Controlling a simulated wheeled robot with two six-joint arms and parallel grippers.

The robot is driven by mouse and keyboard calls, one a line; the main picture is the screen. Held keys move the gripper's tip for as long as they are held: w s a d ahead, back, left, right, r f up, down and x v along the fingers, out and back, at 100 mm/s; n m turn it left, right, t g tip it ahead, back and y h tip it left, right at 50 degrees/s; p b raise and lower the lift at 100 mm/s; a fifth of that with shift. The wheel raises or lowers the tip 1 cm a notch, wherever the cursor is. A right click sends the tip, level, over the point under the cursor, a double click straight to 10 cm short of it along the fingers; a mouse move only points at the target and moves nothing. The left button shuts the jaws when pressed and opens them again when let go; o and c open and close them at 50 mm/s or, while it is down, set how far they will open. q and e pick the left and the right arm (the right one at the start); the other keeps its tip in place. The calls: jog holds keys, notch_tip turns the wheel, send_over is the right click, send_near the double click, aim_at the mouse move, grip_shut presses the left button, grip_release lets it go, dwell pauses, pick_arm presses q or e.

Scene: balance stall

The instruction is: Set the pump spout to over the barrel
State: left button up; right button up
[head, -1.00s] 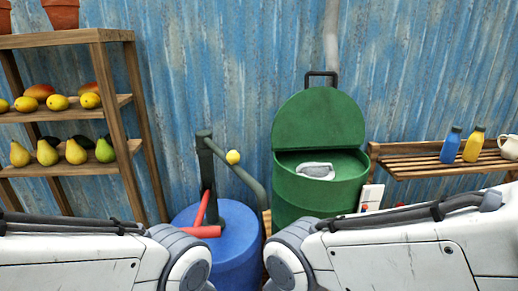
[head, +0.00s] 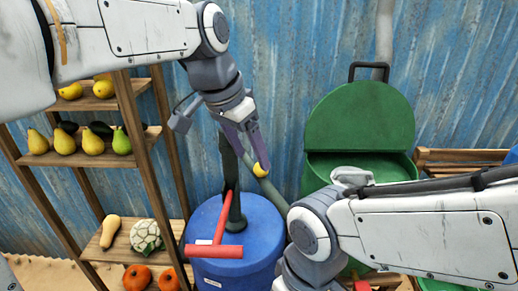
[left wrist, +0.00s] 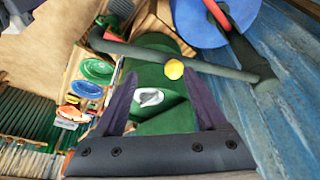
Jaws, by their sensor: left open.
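The blue barrel (head: 262,235) stands in the middle of the head view. A dark green pump post (head: 228,170) rises from its top, with a red T-shaped handle (head: 215,250) beside it. The pump spout (head: 275,195) slopes from the post to the right and carries a yellow knob (head: 260,170). In the left wrist view the spout (left wrist: 130,48) reaches past the edge of the barrel (left wrist: 200,20). My left gripper (head: 247,160) is open at the yellow knob (left wrist: 174,69). The knob shows between its fingertips. The spout's outer end is hidden behind my right arm in the head view. My right gripper is out of view.
A green bin (head: 360,130) with a raised lid stands right of the barrel. A wooden shelf (head: 140,150) with fruit and vegetables stands left. A blue corrugated wall (head: 290,40) is behind. A wooden rack (head: 460,160) is at right.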

pick_arm(q)
notch_tip(320, 180, up, 3)
jog(key=w, duration=0.2)
jog(key=p, duration=0.2)
send_near(251, 167)
jog(key=shift+t, duration=0.3)
jog(key=d+f, duration=0.1)
jog(key=f, duration=0.1)
jog(key=s+d+f, duration=0.1)
jog(key=d+f, duration=0.2)
jog(key=shift+s+d+f, duration=0.3)
jog(key=shift+s+f, duration=0.05)
jog(key=shift+f, duration=0.05)
grip_shut()
dwell(0.4)
